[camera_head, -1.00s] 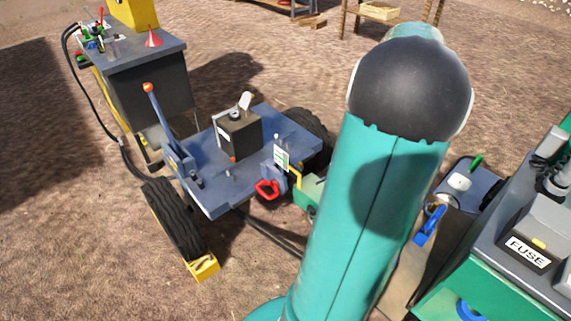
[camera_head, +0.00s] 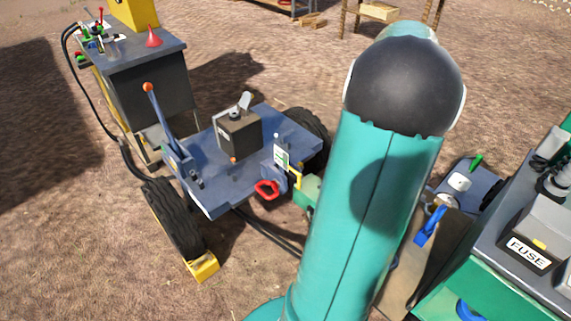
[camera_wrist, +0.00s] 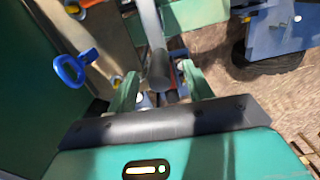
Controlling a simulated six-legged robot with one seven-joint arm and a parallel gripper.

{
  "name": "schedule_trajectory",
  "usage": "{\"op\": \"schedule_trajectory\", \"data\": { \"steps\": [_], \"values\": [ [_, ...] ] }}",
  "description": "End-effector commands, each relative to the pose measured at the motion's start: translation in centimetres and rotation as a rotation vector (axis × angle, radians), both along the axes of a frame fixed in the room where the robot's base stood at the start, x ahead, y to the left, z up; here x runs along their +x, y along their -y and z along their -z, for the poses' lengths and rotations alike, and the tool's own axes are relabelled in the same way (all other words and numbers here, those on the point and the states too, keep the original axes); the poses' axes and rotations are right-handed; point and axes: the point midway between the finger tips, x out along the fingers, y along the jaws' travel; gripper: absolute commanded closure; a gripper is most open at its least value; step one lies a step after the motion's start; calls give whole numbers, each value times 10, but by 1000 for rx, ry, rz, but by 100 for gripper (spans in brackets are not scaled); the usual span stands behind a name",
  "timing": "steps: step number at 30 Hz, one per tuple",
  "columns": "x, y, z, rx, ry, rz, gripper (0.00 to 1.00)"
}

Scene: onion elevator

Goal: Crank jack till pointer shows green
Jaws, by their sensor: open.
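My gripper (camera_wrist: 160,84) shows only in the wrist view, with its two green fingers apart. A dark cylindrical grip (camera_wrist: 157,69) on a pale bar (camera_wrist: 149,24) lies between or just beyond the fingertips; I cannot tell which, and no hold on it shows. It looks like a crank handle. In the head view, a small white and green plate (camera_head: 281,157) stands at the front of the blue trailer (camera_head: 212,200), above a red handle (camera_head: 267,190). It may be the jack's scale, but no pointer can be read. My teal arm hides the area right of it.
The trailer carries a dark box (camera_head: 238,135) and a lever with an orange knob (camera_head: 148,88). A yellow chock (camera_head: 203,268) sits by its wheel.

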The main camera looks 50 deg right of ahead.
Motion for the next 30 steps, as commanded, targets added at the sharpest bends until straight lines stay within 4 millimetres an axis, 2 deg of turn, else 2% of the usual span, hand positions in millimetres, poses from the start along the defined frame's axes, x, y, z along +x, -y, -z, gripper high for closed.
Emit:
{"op": "schedule_trajectory", "data": {
  "steps": [11,30],
  "values": [
    [0,0,-3,-2,1,0,49],
    [0,0,-49,-3,1,0,49]
  ]
}}
